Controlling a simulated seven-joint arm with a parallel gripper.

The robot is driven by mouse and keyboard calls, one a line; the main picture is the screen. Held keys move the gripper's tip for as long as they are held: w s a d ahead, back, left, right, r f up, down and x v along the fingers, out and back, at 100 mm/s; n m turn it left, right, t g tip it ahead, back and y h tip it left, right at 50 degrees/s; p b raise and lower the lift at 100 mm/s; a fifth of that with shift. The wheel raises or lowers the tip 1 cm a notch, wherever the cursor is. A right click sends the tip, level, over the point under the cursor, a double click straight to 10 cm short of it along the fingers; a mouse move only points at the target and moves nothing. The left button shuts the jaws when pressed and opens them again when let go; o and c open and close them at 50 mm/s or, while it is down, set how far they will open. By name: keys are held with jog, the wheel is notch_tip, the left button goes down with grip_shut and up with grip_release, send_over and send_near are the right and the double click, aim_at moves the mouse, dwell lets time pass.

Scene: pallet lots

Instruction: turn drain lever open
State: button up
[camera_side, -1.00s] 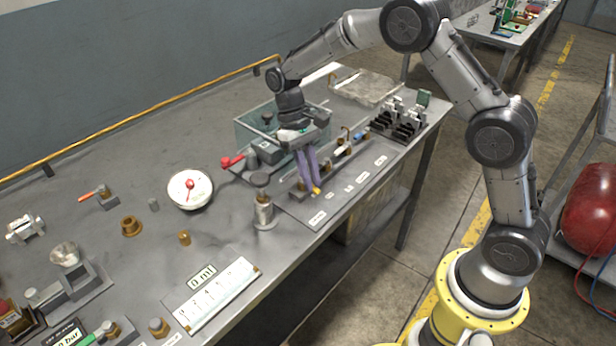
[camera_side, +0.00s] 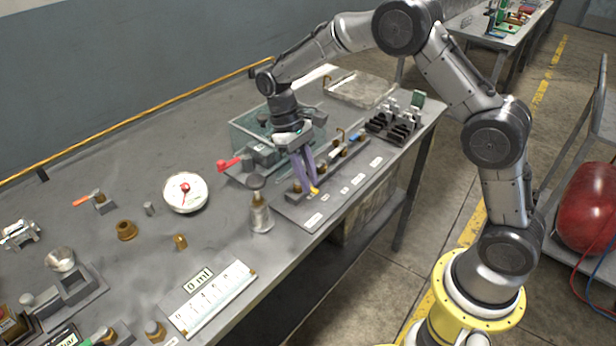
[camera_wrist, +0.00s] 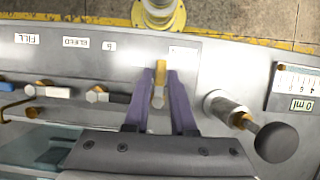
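A small valve with a yellow lever (camera_wrist: 160,70) sits at the near end of the valve row; it also shows in the side view (camera_side: 314,191). Its white label is too small to read, so I cannot confirm it is the drain lever. My gripper (camera_wrist: 160,76) points down at it, one purple finger on each side of the lever; in the side view my gripper (camera_side: 312,188) is at the same lever. The lever nearly fills the gap at the fingertips. I cannot tell whether the fingers press on it. The valve body is partly hidden behind the fingers.
Further valves (camera_wrist: 97,95) stand along the row, with labels reading FILL (camera_wrist: 27,39) and BLEED (camera_wrist: 76,43). A hand pump with a dark round knob (camera_wrist: 276,142) stands close beside my gripper. A clear tank (camera_side: 245,125) is behind, and a dial gauge (camera_side: 184,193) is left.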

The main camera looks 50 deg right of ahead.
jog(key=o, duration=0.3)
jog(key=v, duration=1.3)
jog(key=shift+w+r, duration=0.15)
jog(key=shift+r, duration=0.15)
